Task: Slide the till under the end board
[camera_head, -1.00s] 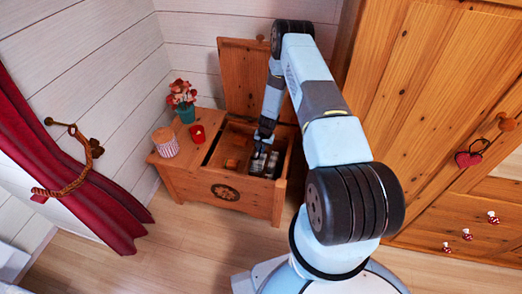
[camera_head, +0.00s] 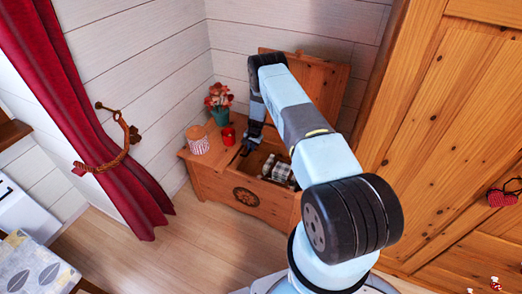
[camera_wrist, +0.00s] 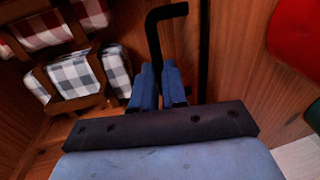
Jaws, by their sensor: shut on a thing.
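The open wooden chest (camera_head: 222,190) stands in the corner. Its end board (camera_head: 212,160), the fixed left part of the top, carries several ornaments. My gripper (camera_head: 246,150) reaches down into the left of the opening, beside this board. In the wrist view my gripper (camera_wrist: 159,90) has its blue fingers closed around a black bent handle (camera_wrist: 165,14), seemingly the till's. Wood (camera_wrist: 130,30) beside the handle looks like part of the till, but its outline is unclear. The end board (camera_wrist: 240,70) lies to the right, past a narrow dark gap. The arm hides part of the chest.
Checked cloth bundles (camera_wrist: 75,75) sit among wooden slats at the left of the wrist view. A striped pot (camera_head: 197,140), a red cup (camera_head: 228,136) and a flower pot (camera_head: 219,103) stand on the end board. The lid (camera_head: 320,85) is raised. A wardrobe (camera_head: 440,130) stands right.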

